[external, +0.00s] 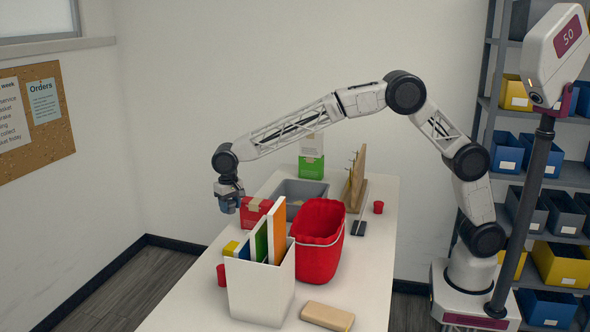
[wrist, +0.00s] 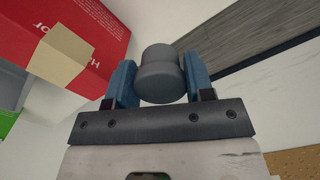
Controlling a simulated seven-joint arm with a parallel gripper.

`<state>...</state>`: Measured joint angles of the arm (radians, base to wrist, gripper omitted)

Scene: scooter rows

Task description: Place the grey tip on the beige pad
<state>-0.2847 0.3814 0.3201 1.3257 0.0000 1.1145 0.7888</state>
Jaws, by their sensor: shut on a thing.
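My gripper (external: 229,203) is at the far left edge of the table, beside the red box. In the wrist view its two blue fingers are shut on the grey tip (wrist: 158,76), a rounded, stepped grey piece. In the external view I cannot make out the tip clearly among the fingers. A flat beige block (external: 327,316), which looks like the beige pad, lies at the near end of the table, well away from my gripper. Its top looks bare.
The red box (external: 253,212) with a beige patch is close to my gripper; it also shows in the wrist view (wrist: 95,30). A white file holder (external: 262,290) and a red bucket (external: 318,245) stand between my gripper and the beige block. A grey bin (external: 298,188) stands behind.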

